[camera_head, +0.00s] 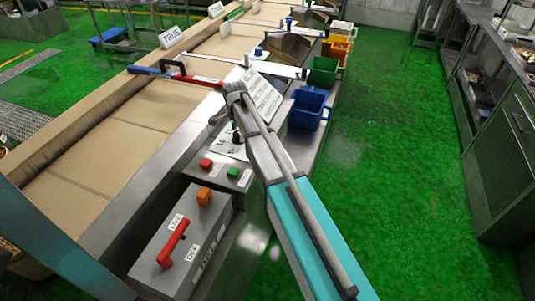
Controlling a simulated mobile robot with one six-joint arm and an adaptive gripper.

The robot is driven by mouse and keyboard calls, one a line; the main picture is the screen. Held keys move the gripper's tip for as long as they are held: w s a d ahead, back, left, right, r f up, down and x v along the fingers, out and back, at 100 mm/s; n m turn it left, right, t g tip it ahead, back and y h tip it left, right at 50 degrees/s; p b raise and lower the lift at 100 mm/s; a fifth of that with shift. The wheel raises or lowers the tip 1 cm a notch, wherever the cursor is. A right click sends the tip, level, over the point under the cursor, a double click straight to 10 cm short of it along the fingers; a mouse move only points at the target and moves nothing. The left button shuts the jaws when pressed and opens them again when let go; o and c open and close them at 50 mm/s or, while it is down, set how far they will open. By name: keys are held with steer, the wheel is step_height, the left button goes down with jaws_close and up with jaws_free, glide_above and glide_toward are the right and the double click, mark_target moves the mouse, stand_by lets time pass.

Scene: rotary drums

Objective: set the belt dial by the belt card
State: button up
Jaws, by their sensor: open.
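A white printed card (263,97) stands tilted behind the control panel, partly covered by my arm; its text is too small to read. A white dial plate (226,149) with dark marks lies on the panel, partly hidden by my arm. My gripper (237,133) is small and dark, at the end of my arm over this plate. It is open, and no held thing shows. I cannot tell whether it touches the dial. The dial's knob and setting cannot be made out.
A red button (205,163) and a green button (233,172) sit in front of the plate. A grey box (190,240) with a red handle (173,243) and an orange part (204,197) is nearer. Blue (307,108) and green (323,71) bins stand right of the brown conveyor (130,125).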

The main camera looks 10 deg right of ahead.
mark_target(238, 133)
steer(key=n, duration=1.3)
steer(key=shift+n, duration=0.3)
steer(key=n, duration=1.2)
steer(key=shift+n, duration=0.4)
steer(key=n, duration=0.4)
steer(key=shift+n, duration=0.3)
steer(key=n, duration=0.4)
step_height(238, 133, up, 14)
steer(key=p, duration=1.4)
steer(key=s+d+f+m+b, duration=0.5)
steer(key=s+f+m+b, duration=0.1)
steer(key=s, duration=0.2)
steer(key=s+d+f+m+b, duration=0.5)
steer(key=s+f+m+b, duration=0.1)
steer(key=s+m, duration=0.1)
steer(key=shift+s, duration=0.75)
